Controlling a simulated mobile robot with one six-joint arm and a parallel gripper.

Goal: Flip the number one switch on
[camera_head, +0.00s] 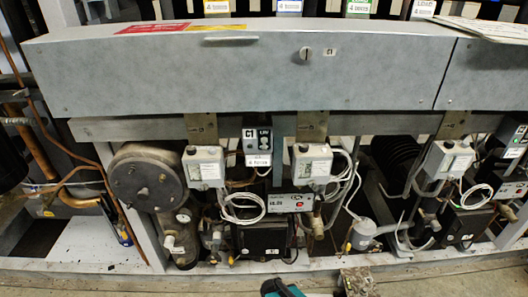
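A dark control module marked C1 (257,139) hangs below the long grey housing, left of centre. A white label (258,160) sits at its lower end. Grey-white control boxes stand on either side of it, one on the left (203,166) and one on the right (311,163). No switch lever or its position can be made out at this size. A teal and dark part, likely of my arm, shows at the bottom edge, well below the module. A mottled metal piece (358,282) beside it may be my gripper; its fingers cannot be made out.
The grey housing (240,70) overhangs the rack. A round compressor end (147,177) and copper pipes (60,185) are at left. Loose white cables (243,207) hang below the boxes. A lower frame rail crosses the front, with floor before it.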

